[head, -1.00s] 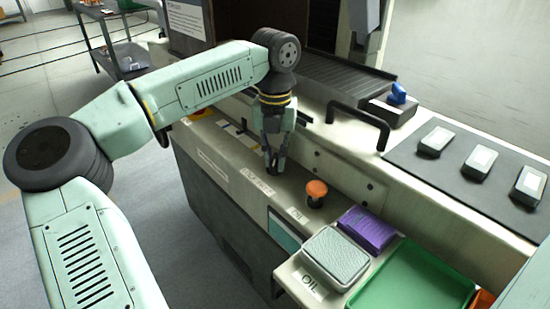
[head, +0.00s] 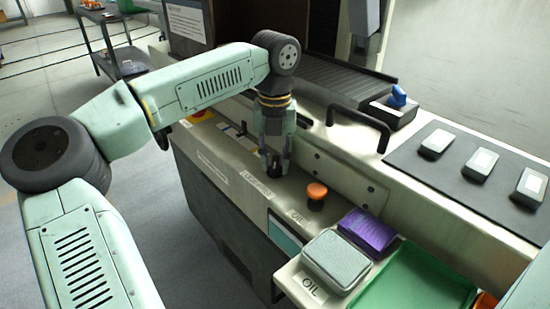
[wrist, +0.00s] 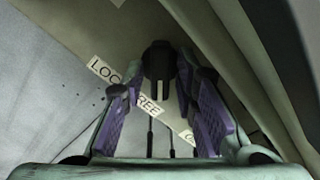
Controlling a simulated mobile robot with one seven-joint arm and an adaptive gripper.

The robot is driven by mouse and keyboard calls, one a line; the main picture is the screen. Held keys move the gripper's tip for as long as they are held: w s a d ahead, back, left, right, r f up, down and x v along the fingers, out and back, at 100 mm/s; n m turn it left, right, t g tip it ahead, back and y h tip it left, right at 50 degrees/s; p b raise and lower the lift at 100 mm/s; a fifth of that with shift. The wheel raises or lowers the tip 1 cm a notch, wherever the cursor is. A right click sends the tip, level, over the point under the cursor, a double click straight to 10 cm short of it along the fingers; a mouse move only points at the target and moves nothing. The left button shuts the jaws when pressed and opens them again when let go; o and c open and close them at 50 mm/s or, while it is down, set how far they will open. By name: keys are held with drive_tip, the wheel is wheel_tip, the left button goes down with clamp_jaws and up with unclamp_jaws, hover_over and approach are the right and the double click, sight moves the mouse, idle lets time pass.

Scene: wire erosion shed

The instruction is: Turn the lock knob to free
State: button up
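The black lock knob (wrist: 160,62) stands between my fingertips in the wrist view. A white label reading LOCK and FREE (wrist: 108,72) lies beside it, partly covered by a finger. In the head view the dark knob (head: 272,166) shows low between the fingers, above the label strip on the machine's ledge. My gripper (head: 276,160) points down over the ledge with its fingers on either side of the knob. In the wrist view the gripper (wrist: 160,85) shows purple pads spread apart. I see no clear grip on the knob.
An orange button (head: 317,191) marked OIL stands just right of the gripper. A black handle (head: 360,122) arches behind. A grey box (head: 336,261), a purple block (head: 368,230) and a green tray (head: 425,285) lie at the front right.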

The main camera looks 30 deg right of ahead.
sight(276, 162)
drive_tip(key=shift+o, duration=0.6)
wheel_tip(276, 162, up, 12)
drive_tip(key=shift+s+d, duration=0.1)
idle(0.5)
